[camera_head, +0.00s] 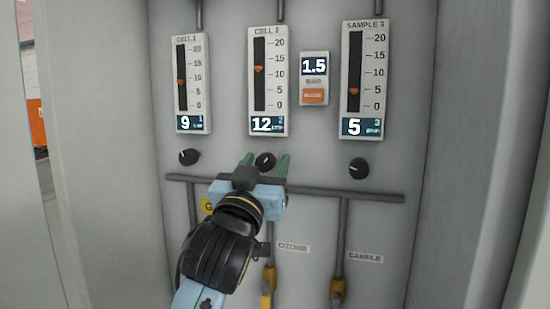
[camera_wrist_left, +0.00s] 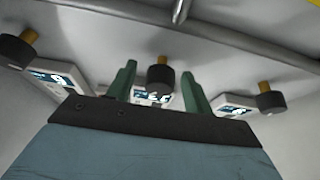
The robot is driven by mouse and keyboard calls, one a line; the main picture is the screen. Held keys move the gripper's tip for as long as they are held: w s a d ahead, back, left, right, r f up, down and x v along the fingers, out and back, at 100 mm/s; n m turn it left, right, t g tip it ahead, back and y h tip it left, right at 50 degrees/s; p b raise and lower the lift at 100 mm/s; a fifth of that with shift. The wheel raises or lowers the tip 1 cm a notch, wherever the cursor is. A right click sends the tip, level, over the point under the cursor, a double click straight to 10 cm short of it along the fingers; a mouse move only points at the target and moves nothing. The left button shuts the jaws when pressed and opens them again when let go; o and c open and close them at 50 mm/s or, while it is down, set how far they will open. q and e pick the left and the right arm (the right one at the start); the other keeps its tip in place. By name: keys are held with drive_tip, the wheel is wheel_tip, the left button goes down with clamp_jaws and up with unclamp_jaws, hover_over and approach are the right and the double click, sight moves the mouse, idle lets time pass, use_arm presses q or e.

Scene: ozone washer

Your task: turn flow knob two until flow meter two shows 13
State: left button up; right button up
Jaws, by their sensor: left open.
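Flow meter two (camera_head: 268,82), labelled CELL 2, shows 12 on its display, with its orange marker a little above the 10 line. Flow knob two (camera_head: 265,161) is a small black knob below that meter. My left gripper (camera_head: 265,162) is open, with one green fingertip on each side of the knob in the head view. In the left wrist view, knob two (camera_wrist_left: 159,77) stands between the green fingers (camera_wrist_left: 158,90), with visible gaps on both sides. I cannot tell how deep the fingers reach around it. My right gripper is not in view.
Flow meter one (camera_head: 190,84) reads 9 and meter three (camera_head: 365,80) reads 5. Their knobs (camera_head: 189,157) (camera_head: 359,168) sit either side of knob two. A pressure display (camera_head: 314,67) reads 1.5. A grey horizontal pipe (camera_head: 340,194) and yellow-handled valves (camera_head: 338,290) lie below.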

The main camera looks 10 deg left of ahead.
use_arm(q)
drive_tip(key=shift+w+r, duration=0.1)
drive_tip(key=shift+w, duration=0.2)
drive_tip(key=shift+s, duration=0.15)
drive_tip(key=shift+c, duration=0.6)
drive_tip(key=c, duration=0.8)
drive_tip(key=shift+m+h, duration=1)
drive_tip(key=shift+m, duration=0.6)
drive_tip(key=shift+c, duration=0.2)
drive_tip(key=o, duration=1)
drive_tip(key=shift+c, duration=0.2)
